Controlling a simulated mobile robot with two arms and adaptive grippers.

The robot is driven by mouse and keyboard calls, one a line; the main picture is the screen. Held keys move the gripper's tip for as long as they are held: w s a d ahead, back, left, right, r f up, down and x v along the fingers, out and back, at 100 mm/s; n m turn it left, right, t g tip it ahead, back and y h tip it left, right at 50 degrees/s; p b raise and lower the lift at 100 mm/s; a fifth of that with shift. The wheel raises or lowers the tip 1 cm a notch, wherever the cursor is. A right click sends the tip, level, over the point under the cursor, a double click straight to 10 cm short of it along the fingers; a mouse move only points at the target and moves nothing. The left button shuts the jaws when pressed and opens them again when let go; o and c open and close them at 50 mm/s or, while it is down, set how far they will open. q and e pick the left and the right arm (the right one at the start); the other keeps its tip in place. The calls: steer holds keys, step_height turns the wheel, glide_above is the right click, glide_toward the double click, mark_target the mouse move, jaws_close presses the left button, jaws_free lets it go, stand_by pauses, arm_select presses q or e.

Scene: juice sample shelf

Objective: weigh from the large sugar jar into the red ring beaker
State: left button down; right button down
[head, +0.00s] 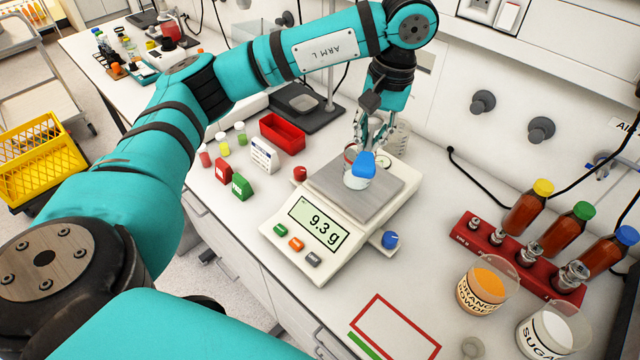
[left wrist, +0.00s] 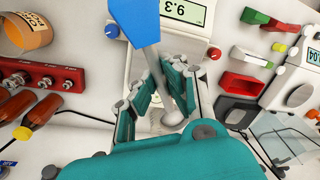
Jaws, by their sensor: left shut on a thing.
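My left gripper (head: 368,140) is above the balance pan (head: 376,192), shut on a spoon with a blue handle (left wrist: 133,20). In the left wrist view its metal shaft runs between the fingers to a rounded pale end. A small clear beaker (head: 354,182) with pale contents appears at the pan, partly covered by the blue handle; I cannot make out a full red ring on it. The balance (head: 316,242) reads 9.3 g. The sugar jar (head: 546,348), clear with white contents, stands at the lower right. My right gripper is not in view.
An orange powder jar (head: 480,297) stands beside the sugar jar. Behind them a red rack (head: 466,240) and bottles with coloured caps fill the right side. A red tray (head: 283,132) and small boxes lie left of the balance. A red-outlined rectangle (head: 375,308) on the bench is empty.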

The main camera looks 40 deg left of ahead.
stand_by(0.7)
arm_select(q)
steer(key=f+h+b, duration=0.1)
steer(key=b, duration=0.2)
steer(key=shift+a+f+t, duration=0.1)
steer(key=shift+f+t, duration=0.2)
steer(key=shift+f, duration=0.1)
steer(key=h+b, duration=0.1)
steer(key=b, duration=0.2)
steer(key=shift+f+t, duration=0.3)
steer(key=shift+f, duration=0.1)
steer(key=h+b, duration=0.1)
steer(key=b, duration=0.1)
steer(key=t+h+b, duration=0.1)
steer(key=h+b, duration=0.1)
steer(key=shift+s+a+r+b, duration=0.1)
steer(key=shift+a+r+b, duration=0.1)
steer(key=shift+r+b, duration=0.15)
steer(key=shift+r+h, duration=0.25)
steer(key=shift+h, duration=0.05)
